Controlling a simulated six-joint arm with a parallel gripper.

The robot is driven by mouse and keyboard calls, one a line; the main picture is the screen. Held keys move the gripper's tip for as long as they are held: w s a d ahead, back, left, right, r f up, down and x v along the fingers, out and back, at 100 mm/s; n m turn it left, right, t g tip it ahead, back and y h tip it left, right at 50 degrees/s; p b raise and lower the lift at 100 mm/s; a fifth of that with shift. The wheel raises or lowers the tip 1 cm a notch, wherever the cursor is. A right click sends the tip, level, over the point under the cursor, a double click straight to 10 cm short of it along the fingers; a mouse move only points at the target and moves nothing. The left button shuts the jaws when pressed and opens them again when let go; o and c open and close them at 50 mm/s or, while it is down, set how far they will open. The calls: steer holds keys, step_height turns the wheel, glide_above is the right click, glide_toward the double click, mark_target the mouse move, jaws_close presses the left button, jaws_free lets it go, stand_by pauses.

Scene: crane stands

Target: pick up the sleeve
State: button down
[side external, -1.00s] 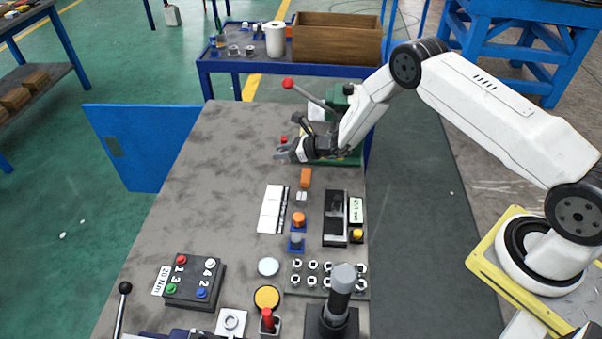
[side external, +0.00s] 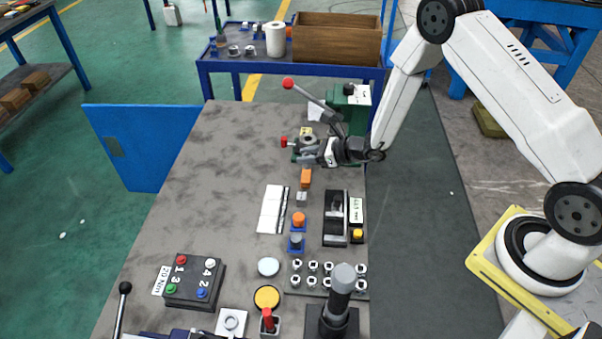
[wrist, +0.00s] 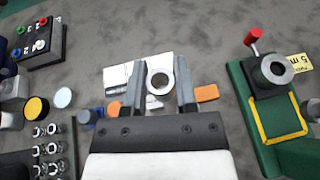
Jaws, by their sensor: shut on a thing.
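The sleeve (wrist: 160,74) shows in the wrist view as a pale grey metal ring with a round hole. It sits between the two fingers of my gripper (wrist: 159,90), which is shut on it. In the side view my gripper (side external: 307,158) hangs over the far part of the bench, in front of the green press. The sleeve is too small and too close to the grey fingers to make out clearly there. From the wrist view the sleeve appears above the bench, with white plates behind it.
The green press (side external: 352,112) with its lever and red knob (wrist: 254,36) stands close by, right of the gripper in the wrist view. A socket rack (side external: 328,280) and button box (side external: 194,281) stand nearer the front.

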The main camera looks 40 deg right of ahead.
steer(key=shift+s+r, duration=0.1)
steer(key=shift+s, duration=0.1)
stand_by(0.6)
steer(key=s+r+n+g+y, duration=0.1)
steer(key=s+n+g+y, duration=0.2)
steer(key=s, duration=2.4)
steer(key=shift+a+r+n+g+y, duration=0.15)
steer(key=shift+n+g+y, duration=0.2)
steer(key=shift+n, duration=0.35)
